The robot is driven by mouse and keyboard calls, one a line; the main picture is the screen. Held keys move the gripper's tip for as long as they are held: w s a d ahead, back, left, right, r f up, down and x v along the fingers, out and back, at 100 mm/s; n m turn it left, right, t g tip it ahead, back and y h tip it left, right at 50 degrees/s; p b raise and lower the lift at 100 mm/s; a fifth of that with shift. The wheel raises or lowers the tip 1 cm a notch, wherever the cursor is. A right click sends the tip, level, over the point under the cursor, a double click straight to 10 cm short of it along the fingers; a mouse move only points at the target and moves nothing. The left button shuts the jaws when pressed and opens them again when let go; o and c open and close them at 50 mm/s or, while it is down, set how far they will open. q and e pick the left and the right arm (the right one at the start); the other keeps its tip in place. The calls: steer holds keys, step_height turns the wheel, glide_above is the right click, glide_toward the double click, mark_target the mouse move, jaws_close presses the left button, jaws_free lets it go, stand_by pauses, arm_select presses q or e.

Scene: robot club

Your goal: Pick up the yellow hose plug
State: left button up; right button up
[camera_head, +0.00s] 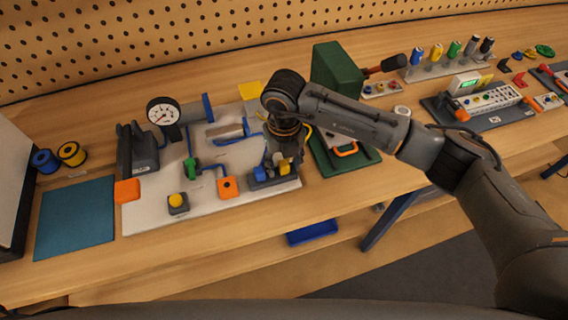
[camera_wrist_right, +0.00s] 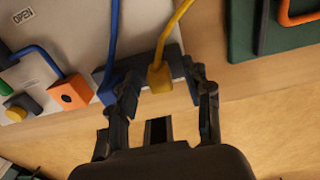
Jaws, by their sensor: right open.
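The yellow hose plug (camera_wrist_right: 159,77) sits at the end of a yellow hose, at a dark grey block on the white panel. It also shows in the head view (camera_head: 285,167), just below my right gripper (camera_head: 284,154). In the right wrist view, my right gripper (camera_wrist_right: 163,92) is open, with one finger on each side of the yellow plug; I cannot tell whether they touch it. A blue plug (camera_wrist_right: 107,91) on a blue hose is beside the left finger. My left gripper is not in view.
The white panel (camera_head: 150,218) carries a gauge (camera_head: 163,112), an orange block (camera_head: 228,187) and a yellow knob (camera_head: 176,201). A dark green case (camera_head: 335,75) stands close to my right arm. Bare wooden table runs along the front edge.

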jaws_close()
steer(key=shift+r, duration=0.55)
steer(key=s+d+r+b, duration=0.2)
steer(key=s+r+b, duration=0.2)
steer(key=s+r, duration=0.8)
steer(key=shift+s+b, duration=0.4)
steer(key=shift+s, duration=0.55)
